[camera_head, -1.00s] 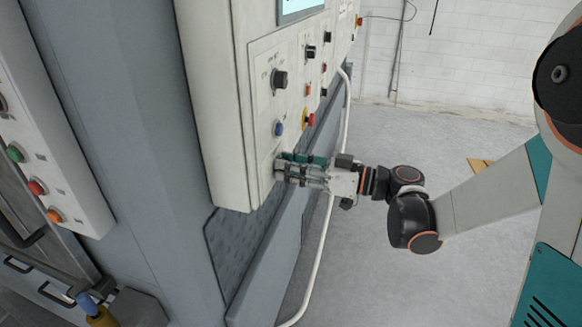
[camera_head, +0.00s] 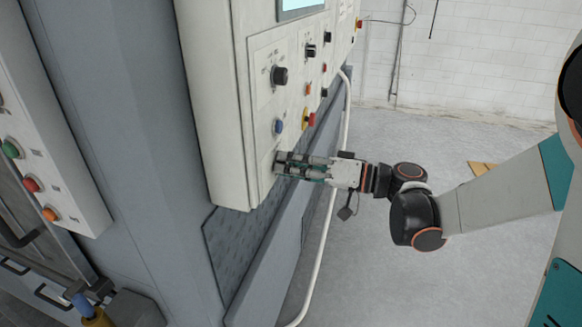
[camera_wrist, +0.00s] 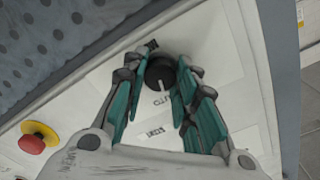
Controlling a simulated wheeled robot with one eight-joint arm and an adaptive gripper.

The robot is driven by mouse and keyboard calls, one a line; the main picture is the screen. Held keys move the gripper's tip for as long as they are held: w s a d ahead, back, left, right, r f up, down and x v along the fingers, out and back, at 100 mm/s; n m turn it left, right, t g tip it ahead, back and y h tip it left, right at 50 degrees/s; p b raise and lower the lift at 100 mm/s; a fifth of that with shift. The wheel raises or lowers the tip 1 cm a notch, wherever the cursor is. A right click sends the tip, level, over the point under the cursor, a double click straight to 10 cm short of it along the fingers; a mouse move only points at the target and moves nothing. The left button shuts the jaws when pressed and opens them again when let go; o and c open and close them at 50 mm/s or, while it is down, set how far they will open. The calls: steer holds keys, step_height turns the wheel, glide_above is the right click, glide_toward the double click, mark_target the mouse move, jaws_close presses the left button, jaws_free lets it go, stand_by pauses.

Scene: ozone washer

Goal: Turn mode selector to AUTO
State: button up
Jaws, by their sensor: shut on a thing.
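The mode selector is a black round knob (camera_wrist: 160,72) with a white pointer line, seen in the wrist view. The line points down in that picture, toward a small printed label (camera_wrist: 162,100). A second label (camera_wrist: 155,132) is further down; I cannot read either surely. My gripper (camera_wrist: 158,80) has its teal-padded fingers on either side of the knob and is shut on it. In the head view my gripper (camera_head: 282,163) is at the lower part of the white control panel (camera_head: 218,120), and its fingers hide the knob.
A red mushroom button (camera_wrist: 32,143) with a yellow collar is left in the wrist view. A white rail (camera_head: 330,225) runs below my wrist. Open floor lies right.

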steer(key=shift+m, duration=0.4)
steer(key=o, duration=1.1)
steer(key=shift+d, duration=0.15)
steer(key=v, duration=1.1)
steer(key=shift+s+d, duration=0.1)
steer(key=shift+d, duration=0.25)
